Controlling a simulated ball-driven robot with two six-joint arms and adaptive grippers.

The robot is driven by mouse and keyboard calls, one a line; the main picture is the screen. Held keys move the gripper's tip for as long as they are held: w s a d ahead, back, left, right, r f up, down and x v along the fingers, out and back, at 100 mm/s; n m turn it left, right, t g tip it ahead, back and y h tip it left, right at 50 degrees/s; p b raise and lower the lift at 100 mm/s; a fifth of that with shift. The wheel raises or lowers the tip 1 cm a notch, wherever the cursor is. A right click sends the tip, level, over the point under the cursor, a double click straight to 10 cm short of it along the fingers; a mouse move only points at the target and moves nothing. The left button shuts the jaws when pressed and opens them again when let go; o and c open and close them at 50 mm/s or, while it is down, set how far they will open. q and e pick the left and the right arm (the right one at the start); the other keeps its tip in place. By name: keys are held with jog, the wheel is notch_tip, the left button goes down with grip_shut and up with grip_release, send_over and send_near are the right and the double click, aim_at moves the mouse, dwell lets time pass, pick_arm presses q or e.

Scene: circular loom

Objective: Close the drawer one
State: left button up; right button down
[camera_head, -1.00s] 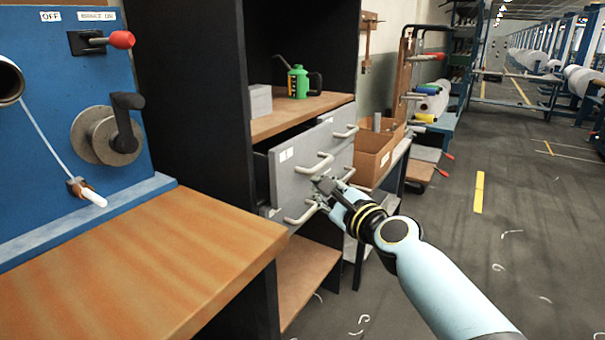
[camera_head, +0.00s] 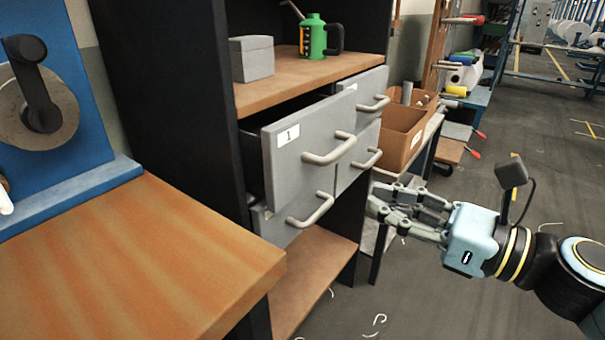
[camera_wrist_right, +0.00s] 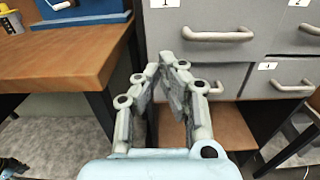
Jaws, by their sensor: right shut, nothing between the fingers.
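Drawer one (camera_head: 285,170), a grey front with a white "1" label and a pale bar handle (camera_head: 330,150), is pulled partly out of the black cabinet. Its dark inside shows at its left. In the right wrist view drawer one (camera_wrist_right: 190,50) is at the top centre. My right gripper (camera_head: 375,203) is shut and empty, in front of the cabinet, to the right of drawer one and below its handle. It does not touch the drawer. In the wrist view its fingers (camera_wrist_right: 168,62) point toward the drawer fronts. My left gripper is not in view.
Other grey drawers with bar handles (camera_head: 310,212) lie below and beside drawer one. A wooden table (camera_head: 130,250) stands at the left. A green oil can (camera_head: 312,40) and grey box (camera_head: 252,60) sit on the shelf above. A cardboard box (camera_head: 400,140) stands at right.

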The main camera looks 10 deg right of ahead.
aim_at(285, 169)
jog(key=p+x, duration=0.1)
jog(key=x, duration=1.1)
jog(key=shift+a+f, duration=0.15)
jog(key=shift+f, duration=0.05)
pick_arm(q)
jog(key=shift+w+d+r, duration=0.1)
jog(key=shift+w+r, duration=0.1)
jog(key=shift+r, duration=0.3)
pick_arm(e)
jog(key=shift+x, duration=0.85)
jog(key=shift+w, duration=0.1)
jog(key=x, duration=0.4)
jog(key=shift+w+a+f, duration=0.1)
jog(key=shift+w, duration=0.05)
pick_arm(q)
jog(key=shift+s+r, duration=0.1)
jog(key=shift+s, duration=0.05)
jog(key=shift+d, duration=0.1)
